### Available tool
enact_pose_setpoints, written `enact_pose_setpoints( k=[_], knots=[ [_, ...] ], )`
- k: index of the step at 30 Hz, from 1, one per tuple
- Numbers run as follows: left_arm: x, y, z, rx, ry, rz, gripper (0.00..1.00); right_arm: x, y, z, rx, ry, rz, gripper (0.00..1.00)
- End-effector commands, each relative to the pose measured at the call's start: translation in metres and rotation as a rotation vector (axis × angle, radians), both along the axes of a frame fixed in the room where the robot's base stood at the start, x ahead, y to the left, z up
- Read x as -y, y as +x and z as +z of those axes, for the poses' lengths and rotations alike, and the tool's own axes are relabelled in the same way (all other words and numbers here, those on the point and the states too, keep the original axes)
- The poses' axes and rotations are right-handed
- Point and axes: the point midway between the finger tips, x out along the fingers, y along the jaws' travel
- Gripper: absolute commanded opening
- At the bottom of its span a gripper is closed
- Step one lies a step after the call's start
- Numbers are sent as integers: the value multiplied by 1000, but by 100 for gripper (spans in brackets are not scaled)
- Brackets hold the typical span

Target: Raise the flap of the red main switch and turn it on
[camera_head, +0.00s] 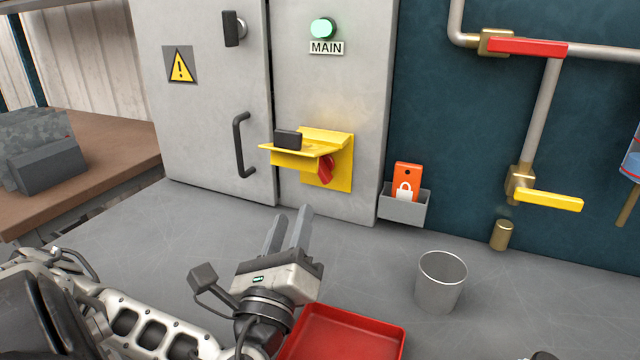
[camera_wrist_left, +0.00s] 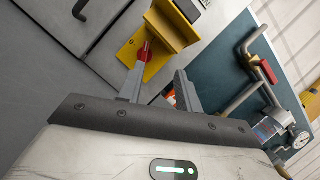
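The red main switch (camera_head: 326,170) sits on a yellow plate (camera_head: 343,178) on the grey cabinet, its handle looking tilted. Its yellow flap (camera_head: 318,146) stands out from the plate above the switch, with a black block (camera_head: 288,139) at its outer end. A green lamp (camera_head: 323,28) above the MAIN label looks lit. My left gripper (camera_head: 289,218) is open and empty, in front of and below the switch, apart from it. In the left wrist view its fingers (camera_wrist_left: 160,80) are spread, and the red handle (camera_wrist_left: 145,51) shows just beyond one fingertip. My right gripper is not clearly visible.
A red tray (camera_head: 347,318) and a metal cup (camera_head: 442,283) stand on the grey surface. A grey holder (camera_head: 405,207) with an orange lock card (camera_head: 407,180) is right of the switch. Pipes with red (camera_head: 527,47) and yellow (camera_head: 548,201) valve handles are farther right. A door handle (camera_head: 241,145) projects at left.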

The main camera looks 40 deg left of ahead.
Motion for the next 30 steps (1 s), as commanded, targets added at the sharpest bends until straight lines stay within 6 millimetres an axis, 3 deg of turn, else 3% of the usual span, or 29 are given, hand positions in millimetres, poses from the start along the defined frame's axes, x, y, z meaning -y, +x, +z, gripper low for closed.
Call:
enact_pose_setpoints(
  k=[1,9,12,18,24,30],
  knots=[
    [-6,10,-6,10,4,1,35,-1,1,-11,7,13,-4,82],
    [-32,54,-7,12,5,2,35,-6,2,-30,46,63,-7,82],
    [-44,73,2,5,4,5,35,-6,2,-19,46,62,-8,82],
    [-64,108,1,4,0,3,35,-6,2,-20,45,62,-8,82],
    [-77,131,1,2,-1,2,35,-6,2,-20,46,61,-7,82],
    [-81,139,4,0,1,-1,35,-6,2,-18,45,63,-8,82]
  ],
)
